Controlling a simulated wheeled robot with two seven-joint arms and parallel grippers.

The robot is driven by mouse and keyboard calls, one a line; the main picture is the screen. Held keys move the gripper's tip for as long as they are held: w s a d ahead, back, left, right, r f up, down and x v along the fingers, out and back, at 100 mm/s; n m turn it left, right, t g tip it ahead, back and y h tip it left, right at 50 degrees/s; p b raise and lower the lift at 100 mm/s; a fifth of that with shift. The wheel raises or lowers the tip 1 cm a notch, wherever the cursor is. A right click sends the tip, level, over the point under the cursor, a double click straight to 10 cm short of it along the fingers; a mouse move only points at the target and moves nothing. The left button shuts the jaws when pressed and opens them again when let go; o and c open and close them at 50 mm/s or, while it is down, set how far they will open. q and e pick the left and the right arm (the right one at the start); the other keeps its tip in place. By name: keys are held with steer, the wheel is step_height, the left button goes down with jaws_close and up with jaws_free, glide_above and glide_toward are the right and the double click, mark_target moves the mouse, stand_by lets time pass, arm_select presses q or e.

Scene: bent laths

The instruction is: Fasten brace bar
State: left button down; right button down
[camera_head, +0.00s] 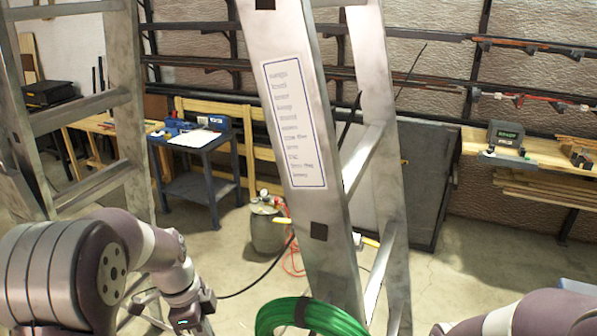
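A tall metal ladder frame (302,130) stands in the middle, with a printed label on its near rail. A second metal ladder-like frame (70,110) stands at the left. I cannot make out for certain which part is the brace bar. My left arm comes in from the left and its dark wrist end (192,308) points down at the bottom edge. The gripper's fingers do not show there, so I cannot see whether it is open or holds anything. Only a part of my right arm shows at the bottom right; its gripper is out of view.
A green coil (310,316) is at the bottom middle, in front of the ladder. A grey canister (267,224) with hoses stands on the floor behind. A dark cart (195,165) is at the back left, a wooden bench (535,152) at the back right. Floor at right is mostly clear.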

arm_select(q)
steer(key=s+d+f+n+t+y, duration=0.2)
steer(key=s+f+n, duration=0.1)
steer(key=s+n, duration=1.1)
steer(key=w+d+r+m+g+p, duration=0.3)
steer(key=w+r+m+p, duration=0.7)
steer(key=m, duration=1)
steer(key=shift+t+h, duration=0.4)
steer(key=shift+t, duration=0.3)
steer(key=f, duration=0.4)
steer(key=w+d+f, duration=0.1)
steer(key=f, duration=0.8)
steer(key=shift+w+d+f+p, duration=0.3)
steer(key=shift+w+f, duration=0.05)
steer(key=shift+f, duration=0.35)
